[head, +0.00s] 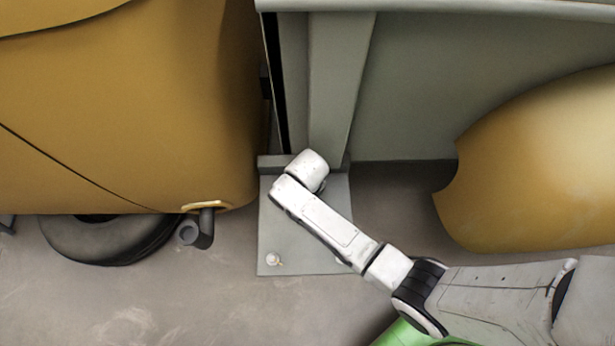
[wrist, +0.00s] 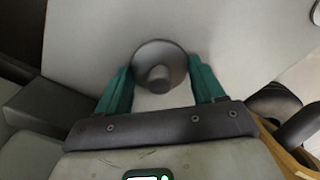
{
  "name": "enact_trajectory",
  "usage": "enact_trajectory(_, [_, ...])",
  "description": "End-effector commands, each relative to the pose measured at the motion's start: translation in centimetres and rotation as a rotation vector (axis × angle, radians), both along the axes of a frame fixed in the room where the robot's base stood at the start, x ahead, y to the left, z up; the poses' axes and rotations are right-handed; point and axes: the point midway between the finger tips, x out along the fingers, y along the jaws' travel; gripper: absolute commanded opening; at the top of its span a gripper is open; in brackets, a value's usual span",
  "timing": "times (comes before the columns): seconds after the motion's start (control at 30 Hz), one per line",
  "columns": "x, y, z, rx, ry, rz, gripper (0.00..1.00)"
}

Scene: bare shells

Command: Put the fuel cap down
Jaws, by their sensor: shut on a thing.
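The fuel cap (wrist: 158,54) is a dark grey round disc with a short knob in its middle. It shows in the wrist view, with its knob toward the camera. My gripper (wrist: 160,72) has two teal fingers, one at each side of the cap, and is shut on it. Behind the cap is a pale flat surface; I cannot tell whether the cap touches it. In the head view my white arm reaches to the foot of the grey post, and its end hides the gripper and the cap.
A grey plate (head: 302,225) with a bolt lies on the floor under the grey post (head: 338,85). A yellow car body (head: 130,110) with a wheel (head: 110,240) and tailpipe (head: 198,230) stands left. A yellow rounded body (head: 545,165) is right. Floor at lower left is clear.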

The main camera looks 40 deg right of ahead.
Motion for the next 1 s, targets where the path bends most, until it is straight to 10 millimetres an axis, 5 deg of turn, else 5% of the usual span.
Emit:
enact_trajectory(0.13, [0.0,0.0,-0.3,0.0,0.0,0.0,0.39])
enact_trajectory(0.17, [0.0,0.0,-0.3,0.0,0.0,0.0,0.69])
enact_trajectory(0.4, [0.0,0.0,-0.3,0.0,0.0,0.0,0.92])
enact_trajectory(0.77, [0.0,0.0,0.5,0.0,0.0,0.0,0.94])
enact_trajectory(1.0, [0.0,0.0,4.6,0.0,-0.003,0.0,0.94])
